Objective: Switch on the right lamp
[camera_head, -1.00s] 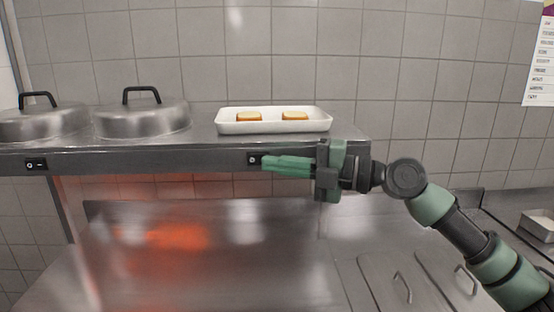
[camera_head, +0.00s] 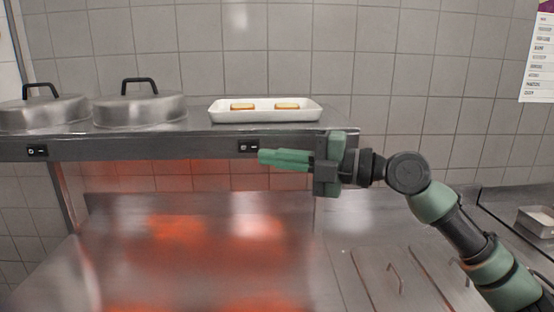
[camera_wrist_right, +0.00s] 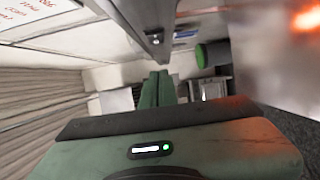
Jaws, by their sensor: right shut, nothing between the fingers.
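The right lamp's switch (camera_head: 249,146) is a small black rocker on the front edge of the metal shelf (camera_head: 190,142). My right gripper (camera_head: 262,157) is shut and empty, its green fingertips just right of and slightly below the switch. I cannot tell whether they touch it. A second black switch (camera_head: 37,151) is on the shelf edge at the far left. Orange-red light shows on the counter (camera_head: 240,265) under both the left and right parts of the shelf. The right gripper's green fingers also show in the wrist view (camera_wrist_right: 158,80). My left gripper is not in view.
On the shelf stand a white tray (camera_head: 216,115) with two pieces of bread (camera_head: 243,107) and two metal domed lids (camera_head: 140,108) with black handles. Metal lids with handles (camera_head: 385,275) are set in the counter at right. A tiled wall stands behind.

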